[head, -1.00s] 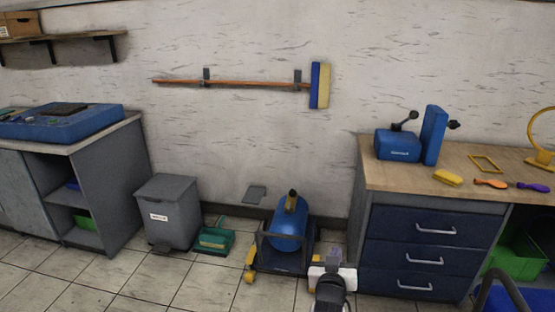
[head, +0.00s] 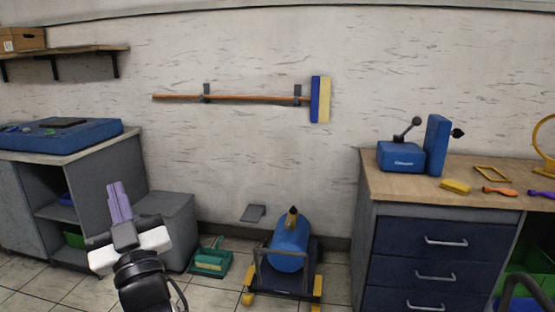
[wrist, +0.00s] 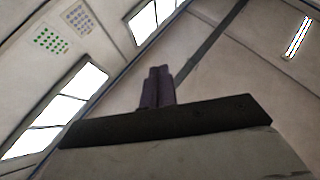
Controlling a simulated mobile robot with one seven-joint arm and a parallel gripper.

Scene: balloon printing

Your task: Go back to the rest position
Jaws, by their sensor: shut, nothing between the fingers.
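My gripper (head: 119,200) is raised in the lower left of the head view, its purple fingers pointing up. The fingers are together and hold nothing. It appears in front of the grey bin (head: 174,222) and the grey cabinet, hiding part of both. In the wrist view my gripper (wrist: 157,87) also shows its fingers side by side, against the ceiling and bright windows.
A blue tank on a wheeled cart (head: 288,248) stands on the floor in the middle. A teal dustpan (head: 212,258) lies beside it. A wooden-topped workbench (head: 390,188) with drawers is at the right. A broom (head: 230,98) hangs on the wall.

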